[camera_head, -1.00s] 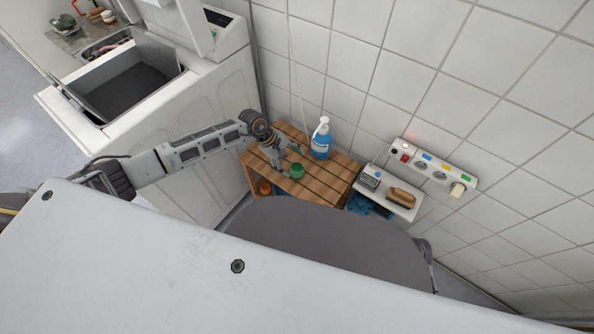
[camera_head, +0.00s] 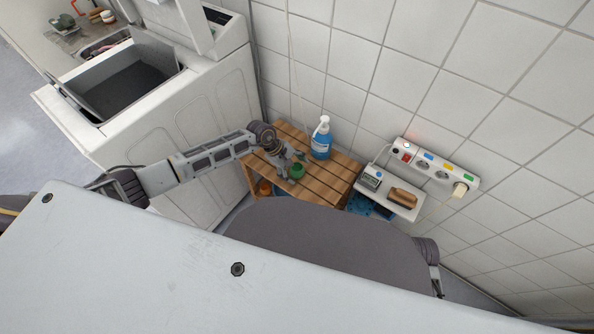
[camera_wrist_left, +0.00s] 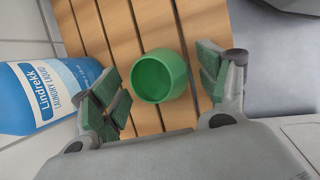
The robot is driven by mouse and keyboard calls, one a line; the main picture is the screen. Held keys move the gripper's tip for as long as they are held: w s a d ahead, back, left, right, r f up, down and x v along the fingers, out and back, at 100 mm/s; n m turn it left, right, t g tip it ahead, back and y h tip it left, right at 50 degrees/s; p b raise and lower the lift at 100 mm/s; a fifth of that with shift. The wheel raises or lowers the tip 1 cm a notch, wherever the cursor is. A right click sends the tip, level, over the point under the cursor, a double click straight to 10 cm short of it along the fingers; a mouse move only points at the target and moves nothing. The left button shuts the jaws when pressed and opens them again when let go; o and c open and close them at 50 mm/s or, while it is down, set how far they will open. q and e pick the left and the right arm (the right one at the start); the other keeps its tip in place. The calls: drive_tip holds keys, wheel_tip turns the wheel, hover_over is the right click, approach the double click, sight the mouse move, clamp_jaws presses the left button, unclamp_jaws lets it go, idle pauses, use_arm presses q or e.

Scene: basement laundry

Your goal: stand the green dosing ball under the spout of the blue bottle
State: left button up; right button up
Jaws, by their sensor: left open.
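The green dosing ball (camera_head: 297,171) stands on the slatted wooden stand, in front of and a little left of the blue bottle (camera_head: 321,140). The bottle is upright with a white pump top, near the tiled wall. In the left wrist view the ball (camera_wrist_left: 160,76) shows its round opening, between the open fingers of my left gripper (camera_wrist_left: 165,88), with gaps on both sides. The bottle's label (camera_wrist_left: 50,90) is at the left of that view. In the head view my left gripper (camera_head: 292,167) is at the ball. My right gripper is not in view.
The wooden stand (camera_head: 325,187) has bare slats right of the ball. A small white shelf (camera_head: 403,212) with a brush (camera_head: 402,197) and a small grey device (camera_head: 371,178) is to its right. A white washing machine (camera_head: 205,120) with an open lid stands left.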

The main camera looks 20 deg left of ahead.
sight(295, 167)
use_arm(q)
drive_tip(key=c, duration=1.1)
drive_tip(key=shift+o, duration=0.2)
drive_tip(key=shift+r, duration=0.45)
wheel_tip(295, 167, up, 8)
drive_tip(key=shift+f+p, duration=0.15)
drive_tip(key=shift+p, duration=0.85)
drive_tip(key=shift+r, duration=0.75)
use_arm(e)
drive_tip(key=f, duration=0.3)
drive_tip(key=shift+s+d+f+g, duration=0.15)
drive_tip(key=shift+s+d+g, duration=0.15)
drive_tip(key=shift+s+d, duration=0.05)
